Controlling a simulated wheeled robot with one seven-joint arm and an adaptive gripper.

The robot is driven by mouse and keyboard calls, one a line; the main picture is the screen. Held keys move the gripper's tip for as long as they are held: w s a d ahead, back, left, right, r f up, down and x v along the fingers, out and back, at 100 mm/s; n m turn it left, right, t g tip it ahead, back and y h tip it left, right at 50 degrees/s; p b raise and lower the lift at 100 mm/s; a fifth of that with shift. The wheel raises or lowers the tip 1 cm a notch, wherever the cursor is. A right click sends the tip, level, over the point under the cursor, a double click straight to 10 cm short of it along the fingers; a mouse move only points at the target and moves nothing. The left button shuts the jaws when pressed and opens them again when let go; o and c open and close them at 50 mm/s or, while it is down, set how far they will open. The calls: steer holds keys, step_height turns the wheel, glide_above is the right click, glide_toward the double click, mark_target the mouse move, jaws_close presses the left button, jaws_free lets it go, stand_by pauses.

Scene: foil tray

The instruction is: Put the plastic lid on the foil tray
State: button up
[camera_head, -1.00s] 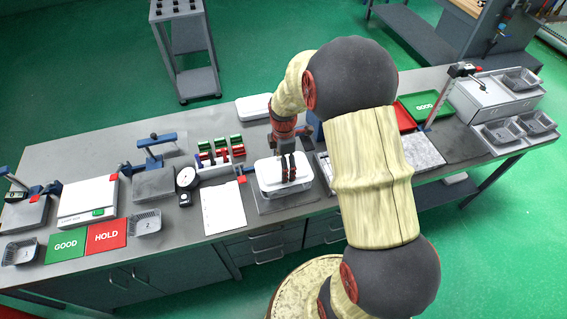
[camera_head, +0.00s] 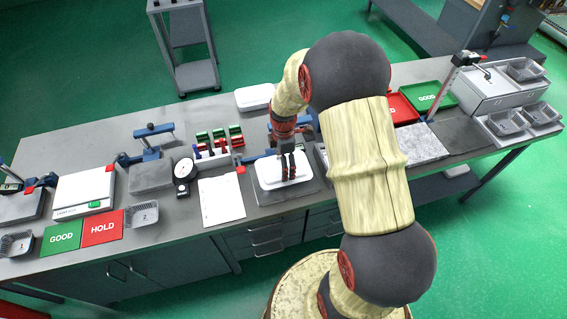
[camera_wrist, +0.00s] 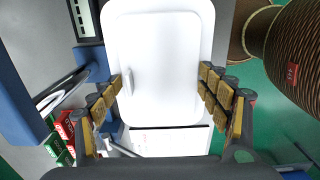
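The white plastic lid (camera_head: 268,182) lies flat over a dark plate in the middle of the bench. In the wrist view the lid (camera_wrist: 160,50) fills the space ahead of my gripper, with a raised inner panel and a small upright tab. My gripper (camera_head: 288,176) points down over the lid. In the wrist view its fingers (camera_wrist: 163,88) are wide apart, one near the tab on the left and one over the right edge. I see nothing gripped between them. I cannot make out the foil tray under the lid.
A second white flat piece (camera_head: 254,97) lies at the bench's back edge. A paper sheet (camera_head: 221,200), a dial gauge (camera_head: 183,178) and a rack of red and green blocks (camera_head: 218,145) stand to the left. A granite plate (camera_head: 424,147) lies to the right.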

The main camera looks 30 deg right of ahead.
steer(key=o, duration=0.4)
steer(key=shift+r, duration=0.1)
step_height(320, 180, up, 12)
steer(key=shift+f, duration=0.1)
stand_by(0.5)
stand_by(0.5)
